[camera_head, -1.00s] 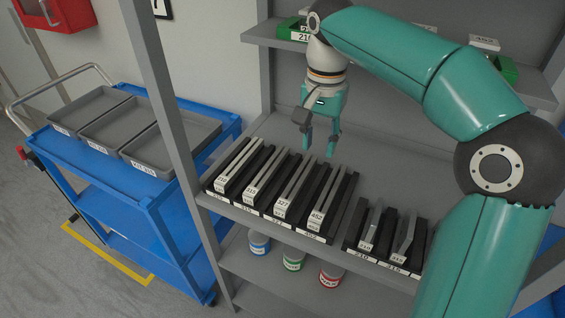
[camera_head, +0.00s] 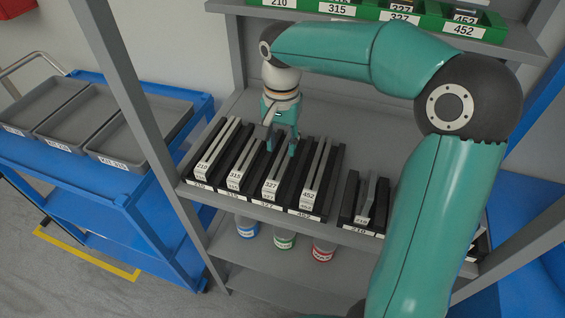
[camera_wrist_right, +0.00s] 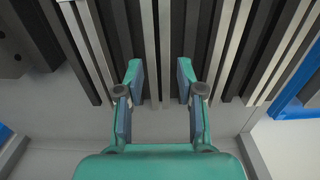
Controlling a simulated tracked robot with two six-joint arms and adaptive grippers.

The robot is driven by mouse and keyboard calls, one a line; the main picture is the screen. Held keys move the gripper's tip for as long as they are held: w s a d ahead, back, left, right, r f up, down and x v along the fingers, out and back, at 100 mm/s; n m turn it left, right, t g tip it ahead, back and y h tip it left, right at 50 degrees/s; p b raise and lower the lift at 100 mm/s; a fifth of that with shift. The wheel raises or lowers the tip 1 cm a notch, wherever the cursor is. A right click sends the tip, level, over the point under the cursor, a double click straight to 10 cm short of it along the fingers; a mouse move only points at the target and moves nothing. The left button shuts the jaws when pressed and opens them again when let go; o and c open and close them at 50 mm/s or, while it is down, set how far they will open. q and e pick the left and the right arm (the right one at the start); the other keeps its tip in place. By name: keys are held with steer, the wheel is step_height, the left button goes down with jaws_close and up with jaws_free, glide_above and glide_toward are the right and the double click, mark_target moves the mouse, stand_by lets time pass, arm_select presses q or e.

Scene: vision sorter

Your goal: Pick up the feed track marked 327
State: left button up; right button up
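The feed track marked 327 (camera_head: 271,187) stands in a black holder on the middle shelf, third from the left in its row. Tracks marked 210 (camera_head: 203,170) and 315 (camera_head: 234,178) are to its left, and 452 (camera_head: 309,196) is to its right. My right gripper (camera_head: 281,148) points down at the rear part of track 327. In the right wrist view, its fingers (camera_wrist_right: 159,76) are open, with pale track rails (camera_wrist_right: 165,55) between and beyond the fingertips. Contact cannot be told. My left gripper is not in view.
Another holder with a track (camera_head: 366,205) stands to the right, partly behind my right arm. Green bins (camera_head: 340,9) line the upper shelf. A blue cart with grey trays (camera_head: 140,128) stands left, past a grey shelf post (camera_head: 122,85). Cans (camera_head: 284,238) stand below.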

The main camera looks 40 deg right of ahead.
mark_target(283, 157)
steer(key=shift+d+f, duration=0.2)
steer(key=shift+f, duration=2.6)
jaws_close()
steer(key=shift+r, duration=0.1)
